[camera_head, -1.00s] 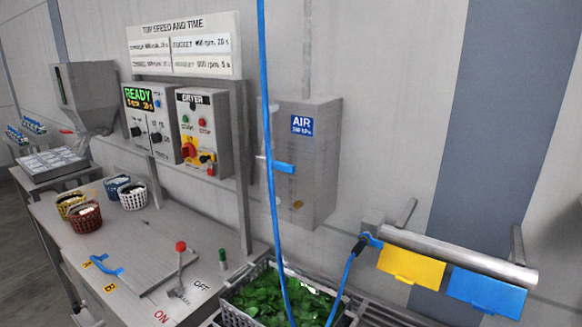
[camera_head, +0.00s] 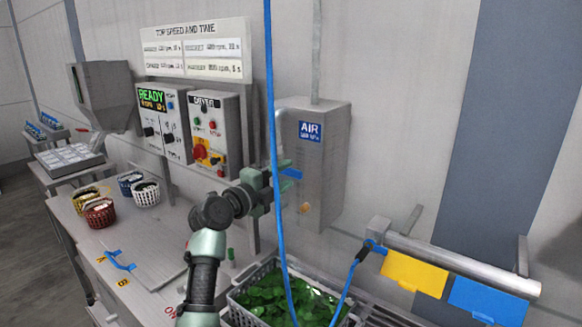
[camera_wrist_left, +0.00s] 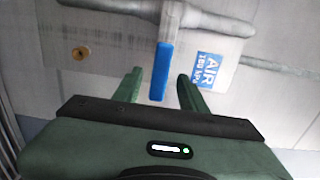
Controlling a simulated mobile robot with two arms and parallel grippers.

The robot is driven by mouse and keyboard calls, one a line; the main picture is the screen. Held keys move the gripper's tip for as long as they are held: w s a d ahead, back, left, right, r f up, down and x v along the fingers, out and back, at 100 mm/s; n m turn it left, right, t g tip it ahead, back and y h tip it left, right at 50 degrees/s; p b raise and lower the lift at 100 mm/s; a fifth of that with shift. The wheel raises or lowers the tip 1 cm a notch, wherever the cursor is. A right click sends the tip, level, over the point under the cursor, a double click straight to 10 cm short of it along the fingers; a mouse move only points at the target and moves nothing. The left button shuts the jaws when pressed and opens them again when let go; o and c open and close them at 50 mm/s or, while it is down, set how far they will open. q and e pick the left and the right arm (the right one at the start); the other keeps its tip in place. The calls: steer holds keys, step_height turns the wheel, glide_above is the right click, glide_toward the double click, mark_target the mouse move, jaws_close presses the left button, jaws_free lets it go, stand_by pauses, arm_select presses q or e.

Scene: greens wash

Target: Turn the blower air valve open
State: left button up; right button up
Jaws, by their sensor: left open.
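The blue valve handle (camera_head: 292,173) sticks out sideways at the left side of the grey AIR box (camera_head: 326,170), partly hidden by my gripper and the hanging hose. My left gripper (camera_head: 276,184) is at the handle, with its arm rising from the bottom of the head view. In the left wrist view the blue handle (camera_wrist_left: 161,72) lies between the two green fingers of my open left gripper (camera_wrist_left: 160,84). A gap shows on each side of it, so the fingers seem not to touch it. My right gripper is not in view.
A blue hose (camera_head: 270,90) hangs just in front of the AIR box. The dryer panel (camera_head: 212,135) stands to the left. A crate of greens (camera_head: 240,313) sits below. Small baskets (camera_head: 100,213) stand on the bench at left. A brass knob (camera_wrist_left: 81,53) is on the box.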

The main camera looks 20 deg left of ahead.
mark_target(289, 174)
arm_select(q)
steer(key=shift+p+x, duration=0.45)
steer(key=shift+x, duration=1.05)
jaws_close()
steer(key=shift+f, duration=0.15)
